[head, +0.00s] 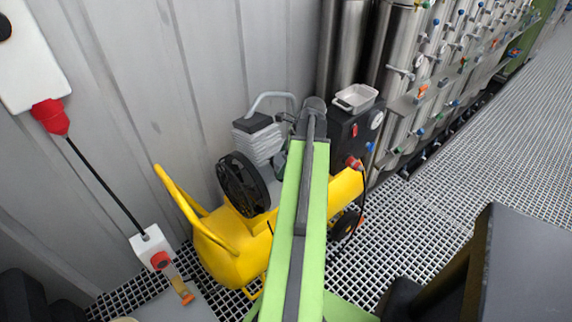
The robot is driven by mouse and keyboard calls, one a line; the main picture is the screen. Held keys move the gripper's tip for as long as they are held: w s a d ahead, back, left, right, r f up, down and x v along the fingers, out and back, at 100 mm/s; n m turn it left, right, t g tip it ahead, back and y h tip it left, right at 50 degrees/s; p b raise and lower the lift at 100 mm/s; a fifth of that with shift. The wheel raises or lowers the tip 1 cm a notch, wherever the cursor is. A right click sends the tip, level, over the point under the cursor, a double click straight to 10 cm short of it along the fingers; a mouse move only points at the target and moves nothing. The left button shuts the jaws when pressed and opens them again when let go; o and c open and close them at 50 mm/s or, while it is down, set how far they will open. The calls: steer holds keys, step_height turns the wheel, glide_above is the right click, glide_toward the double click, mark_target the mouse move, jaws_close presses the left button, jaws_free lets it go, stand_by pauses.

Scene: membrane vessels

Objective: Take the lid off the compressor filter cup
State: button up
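The yellow compressor (227,255) stands on the grating against the wall, with a grey ribbed pump head (257,140), a black fan wheel (240,184) and a black control box (345,140). My green arm crosses in front of its middle and hides part of it. The arm ends in a dark joint by the control box. I cannot make out my gripper's fingers. I cannot pick out the filter cup or its lid for certain; they may be hidden behind my arm.
A white tray (356,98) sits on top of the control box. Steel vessels with many valves (420,90) stand behind to the right. A white socket box (152,249) with a cable is at left. The grating (470,170) to the right is clear.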

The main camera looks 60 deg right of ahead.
mark_target(278, 158)
steer(key=c, duration=1.3)
steer(key=shift+r+p, duration=0.5)
step_height(278, 158, up, 4)
steer(key=p, duration=0.4)
steer(key=shift+s+d+r+p, duration=1)
steer(key=shift+s+d, duration=0.25)
steer(key=shift+d, duration=0.25)
steer(key=shift+s+d+r+p, duration=1)
steer(key=shift+s+d, duration=0.25)
steer(key=shift+d, duration=0.3)
steer(key=shift+s+d+r+p, duration=1)
steer(key=shift+s+d, duration=0.25)
steer(key=shift+d, duration=0.25)
